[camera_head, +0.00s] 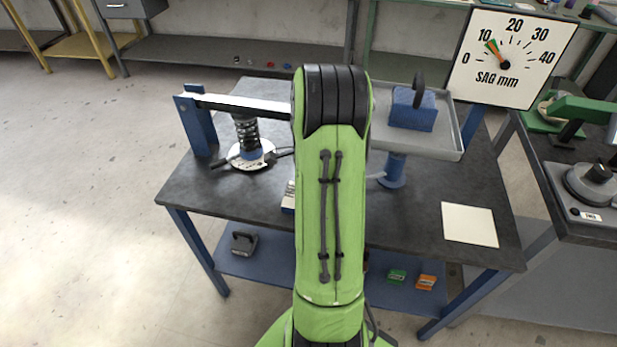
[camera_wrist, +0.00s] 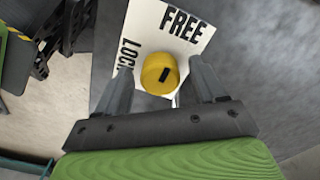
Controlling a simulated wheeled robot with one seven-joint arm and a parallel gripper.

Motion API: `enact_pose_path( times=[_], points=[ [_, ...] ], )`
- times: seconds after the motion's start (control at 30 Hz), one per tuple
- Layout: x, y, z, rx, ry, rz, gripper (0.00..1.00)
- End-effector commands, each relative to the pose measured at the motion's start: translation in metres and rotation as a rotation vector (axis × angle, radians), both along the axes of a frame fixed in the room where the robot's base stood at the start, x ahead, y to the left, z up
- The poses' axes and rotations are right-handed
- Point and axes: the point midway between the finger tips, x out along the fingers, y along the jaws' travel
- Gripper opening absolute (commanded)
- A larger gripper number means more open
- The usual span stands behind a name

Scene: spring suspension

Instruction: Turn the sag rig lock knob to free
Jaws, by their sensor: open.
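The yellow lock knob (camera_wrist: 153,80) sits on a white plate (camera_wrist: 150,38) marked FREE and LOCK in the wrist view. A short dark mark shows on the knob's face; which word it points to I cannot tell. My gripper (camera_wrist: 161,70) is open, one finger on each side of the knob in the picture; contact is not visible. In the head view my arm hides the knob and gripper. The sag rig's dark spring (camera_head: 246,133) stands under a white beam (camera_head: 240,104). The sag dial (camera_head: 508,58) has its orange needle near 10.
A grey tray (camera_head: 450,140) on a blue post holds a blue weight (camera_head: 413,110) with a black handle. A blank white sheet (camera_head: 469,225) lies at the workbench's right (camera_head: 400,225). Small blocks and another weight (camera_head: 243,243) lie on the lower shelf. Another bench stands at right.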

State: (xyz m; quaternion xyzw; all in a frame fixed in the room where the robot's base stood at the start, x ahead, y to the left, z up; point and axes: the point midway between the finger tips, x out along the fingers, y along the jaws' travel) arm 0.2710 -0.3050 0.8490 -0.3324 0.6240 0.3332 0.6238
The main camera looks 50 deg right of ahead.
Motion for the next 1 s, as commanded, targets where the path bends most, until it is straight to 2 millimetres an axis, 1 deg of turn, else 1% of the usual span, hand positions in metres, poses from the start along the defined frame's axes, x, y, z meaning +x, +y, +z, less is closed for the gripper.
enact_pose_path(
  times=[0.17, 0.2, 0.4, 0.53, 0.6, 0.7, 1.0],
  points=[
    [0.001, -0.001, 0.041, -0.006, -0.005, 0.001, 0.69],
    [0.001, -0.001, 0.053, -0.006, -0.005, 0.001, 0.69],
    [0.001, -0.001, 0.111, -0.005, -0.004, 0.000, 0.69],
    [0.001, -0.001, 0.139, -0.004, -0.003, -0.001, 0.69],
    [0.001, -0.001, 0.149, -0.004, -0.002, -0.001, 0.69],
    [0.000, 0.000, 0.155, -0.003, -0.002, 0.000, 0.69],
    [0.000, 0.000, 0.155, -0.002, -0.001, 0.000, 0.69]
  ],
)
